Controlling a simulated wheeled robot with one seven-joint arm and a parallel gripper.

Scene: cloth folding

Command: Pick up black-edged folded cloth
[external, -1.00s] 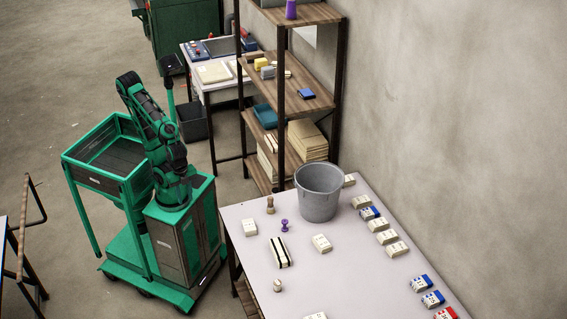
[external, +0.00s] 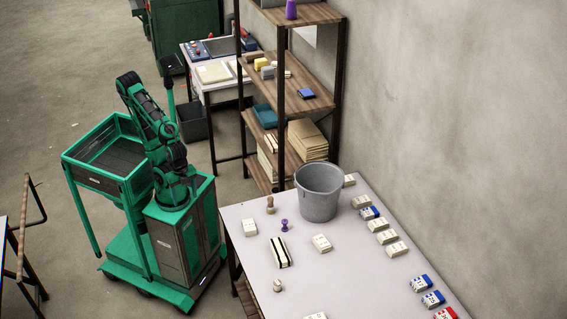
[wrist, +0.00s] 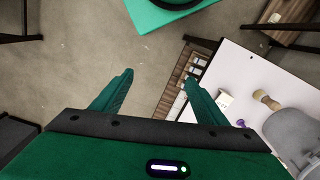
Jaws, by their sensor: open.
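The black-edged folded cloth (external: 279,252) is a small white bundle with black stripes along its long edges. It lies flat near the front-left part of the pale table in the external view. I cannot make it out in the wrist view. My gripper (wrist: 157,78) shows two green fingers spread wide apart with nothing between them. The floor shows between the fingers, and the table is to their right. In the external view my arm is folded above its green base, left of the table and well apart from the cloth; the fingers are too small to tell there.
A grey bucket (external: 318,193) stands at the table's back. A purple stamp-like object (external: 284,225), a brown wooden peg (external: 270,205) and white folded cloths (external: 249,227) (external: 321,243) surround the striped cloth. Blue-and-white bundles (external: 432,299) line the wall side. A shelf rack (external: 282,95) stands behind.

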